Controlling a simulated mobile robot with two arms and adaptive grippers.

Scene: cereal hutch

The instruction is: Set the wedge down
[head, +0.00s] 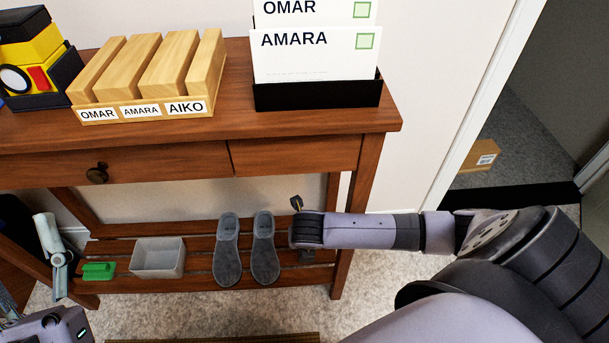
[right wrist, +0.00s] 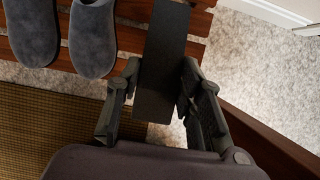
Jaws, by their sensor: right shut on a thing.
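The wedge appears as a long, dark, flat-faced block (right wrist: 167,35) in the right wrist view. My right gripper (right wrist: 161,72) is shut on it, one finger on each side. The block extends over the right end of the slatted shelf, and I cannot tell whether it touches the slats. In the head view my right gripper (head: 304,230) is at the shelf's right end, right of the slippers, and mostly hides the block.
Grey slippers (head: 247,250), a pale bin (head: 158,258) and a green object (head: 99,271) are on the slatted shelf (head: 205,264). The tabletop above holds a wooden name rack (head: 150,108) and a black card holder (head: 318,95).

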